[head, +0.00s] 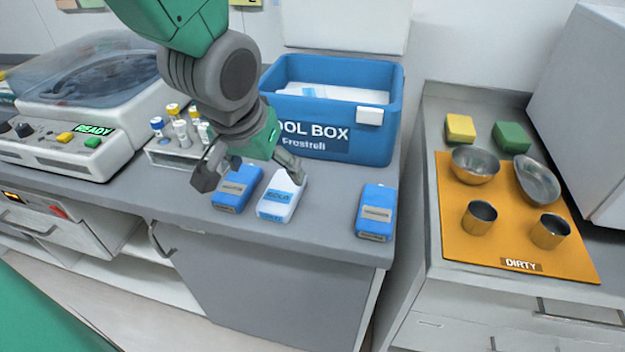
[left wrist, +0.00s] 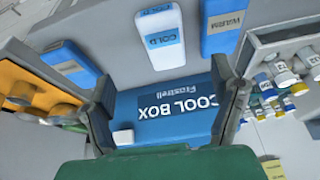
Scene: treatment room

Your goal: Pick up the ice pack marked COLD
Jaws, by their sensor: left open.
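The ice pack marked COLD is white with a blue label (head: 281,196) and lies on the grey counter between two blue packs. In the left wrist view its COLD label reads clearly on the white pack (left wrist: 160,42). The blue pack to its left (head: 237,188) reads WARM in the left wrist view (left wrist: 222,24). Another blue pack lies to the right (head: 376,212); its label is too small to read. My left gripper (head: 248,175) is open and empty, its fingers spread above the WARM and COLD packs. My right gripper is not in view.
A blue cool box (head: 345,140) stands behind the packs. A tube rack (head: 170,155) and a machine showing READY (head: 60,145) stand to the left. An orange DIRTY mat (head: 510,235) with metal bowls and cups lies on the right counter. Bare counter separates the COLD pack from the right pack.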

